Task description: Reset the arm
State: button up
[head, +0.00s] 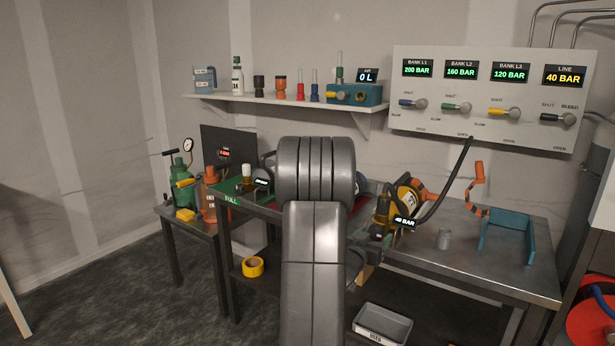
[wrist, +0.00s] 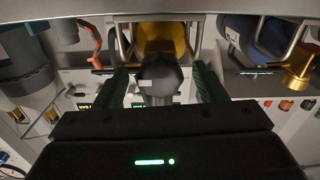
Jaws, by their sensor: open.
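My arm fills the middle of the head view and hides part of the bench behind it. My gripper (wrist: 163,88) shows in the wrist view with its two green fingers spread apart. A dark grey rounded part (wrist: 160,82) shows between the fingers, with a yellow body (wrist: 160,38) behind it. I cannot tell whether the fingers touch the grey part. In the head view I cannot clearly make out the gripper.
A yellow-and-black cylinder device (head: 408,193) with a 40 BAR display stands right of my arm on the metal bench (head: 480,262). A shelf (head: 270,98) and valve panel (head: 430,125) are behind. A grey bin (head: 383,325) sits low.

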jog(key=m+b, duration=0.2)
jog(key=m, duration=0.3)
dwell(0.3)
